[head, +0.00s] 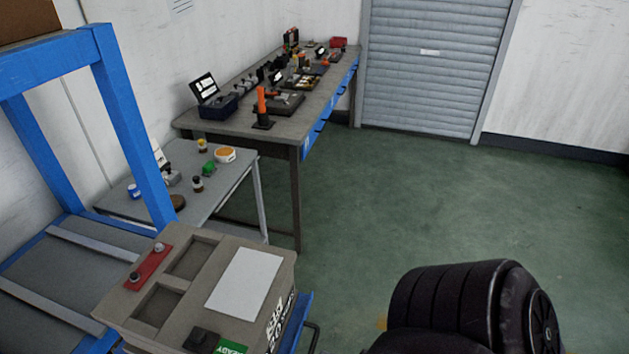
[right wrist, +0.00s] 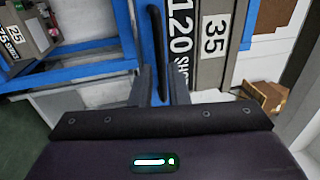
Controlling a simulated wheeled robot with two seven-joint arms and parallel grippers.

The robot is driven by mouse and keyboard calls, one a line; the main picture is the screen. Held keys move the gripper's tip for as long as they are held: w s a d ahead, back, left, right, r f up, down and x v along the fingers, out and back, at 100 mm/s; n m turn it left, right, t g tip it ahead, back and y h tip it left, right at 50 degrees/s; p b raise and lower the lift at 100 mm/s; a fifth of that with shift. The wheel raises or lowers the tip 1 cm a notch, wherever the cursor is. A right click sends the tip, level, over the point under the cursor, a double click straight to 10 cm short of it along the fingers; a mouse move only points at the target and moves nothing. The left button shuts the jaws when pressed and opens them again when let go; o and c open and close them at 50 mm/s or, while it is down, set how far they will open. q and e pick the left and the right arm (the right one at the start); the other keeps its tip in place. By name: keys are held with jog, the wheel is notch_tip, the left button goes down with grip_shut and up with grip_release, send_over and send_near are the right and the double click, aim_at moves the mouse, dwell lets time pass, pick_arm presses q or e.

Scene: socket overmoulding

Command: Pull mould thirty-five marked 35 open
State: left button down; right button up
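Mould 35 shows in the right wrist view as a grey-brown block (right wrist: 209,75) with a white "35" plate and a "120 SHOTS" strip. A dark bar handle (right wrist: 157,40) stands beside the strip. My right gripper (right wrist: 162,93) has its two fingers apart, one on each side of the handle's lower end, with gaps showing; contact cannot be told. In the head view a grey-brown block (head: 222,244) with partly readable side lettering and a green READY tag sits at the bottom; its number is hidden. My left gripper is not in view.
A blue frame (head: 118,105) stands at the left. Another block marked 25 and "75 SHOTS" (right wrist: 20,35) shows in the right wrist view. A small grey table (head: 228,170) and a long cluttered bench (head: 215,122) stand beyond.

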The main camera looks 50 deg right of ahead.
jog(key=shift+b+v, duration=0.35)
jog(key=shift+v, duration=1.3)
